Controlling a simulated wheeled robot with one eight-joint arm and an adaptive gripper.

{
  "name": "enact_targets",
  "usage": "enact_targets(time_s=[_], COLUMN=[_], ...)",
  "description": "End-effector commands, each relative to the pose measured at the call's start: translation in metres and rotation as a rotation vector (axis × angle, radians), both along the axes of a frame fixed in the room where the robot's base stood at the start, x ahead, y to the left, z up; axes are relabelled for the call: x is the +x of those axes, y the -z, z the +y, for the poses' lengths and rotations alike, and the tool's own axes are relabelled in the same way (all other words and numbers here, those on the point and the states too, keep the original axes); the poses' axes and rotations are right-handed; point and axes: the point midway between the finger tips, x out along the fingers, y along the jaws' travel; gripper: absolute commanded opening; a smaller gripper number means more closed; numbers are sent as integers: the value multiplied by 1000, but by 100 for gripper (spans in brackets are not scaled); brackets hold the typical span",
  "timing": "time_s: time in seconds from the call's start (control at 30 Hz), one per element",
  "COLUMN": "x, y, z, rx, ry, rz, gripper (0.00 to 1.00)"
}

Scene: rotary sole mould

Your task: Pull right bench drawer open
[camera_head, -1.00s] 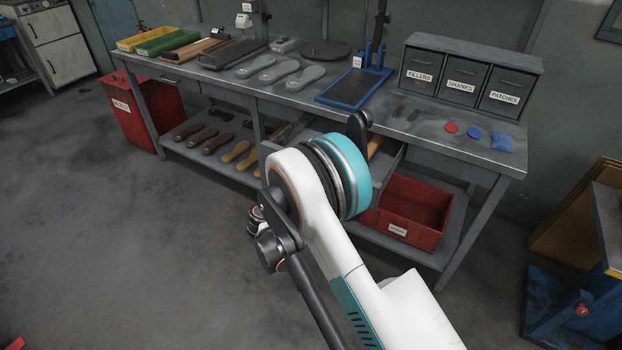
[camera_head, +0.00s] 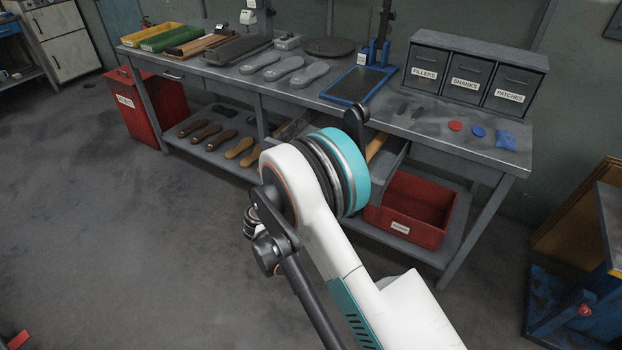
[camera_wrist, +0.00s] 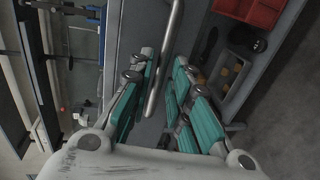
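The right bench drawer (camera_head: 396,154) stands partly out under the right part of the bench in the head view, with a wooden-handled tool (camera_head: 376,146) inside. My arm hides much of its front. In the wrist view a straight metal handle bar (camera_wrist: 167,60) runs across the grey drawer front. My gripper (camera_wrist: 164,62) has its teal fingers on either side of the bar, with gaps visible between bar and fingers. It looks open around the bar; contact cannot be made out. The gripper is hidden behind the arm in the head view.
A red bin (camera_head: 400,228) stands on the lower shelf (camera_head: 448,247) beneath the drawer; it also shows in the wrist view (camera_wrist: 248,10). Shoe lasts (camera_head: 240,148) lie to the left. A blue-framed cart (camera_head: 582,300) stands at right.

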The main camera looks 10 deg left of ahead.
Motion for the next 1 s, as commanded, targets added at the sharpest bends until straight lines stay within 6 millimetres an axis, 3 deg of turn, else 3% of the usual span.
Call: enact_targets(time_s=[0.2,0.43,0.63,1.0], x=[-43,-76,-87,-88], y=[-10,-17,-20,-20], z=[17,29,32,32], rx=[1,-1,0,0], ry=[-4,-2,-1,-1], rz=[0,0,0,0], gripper=[18,18,18,18])
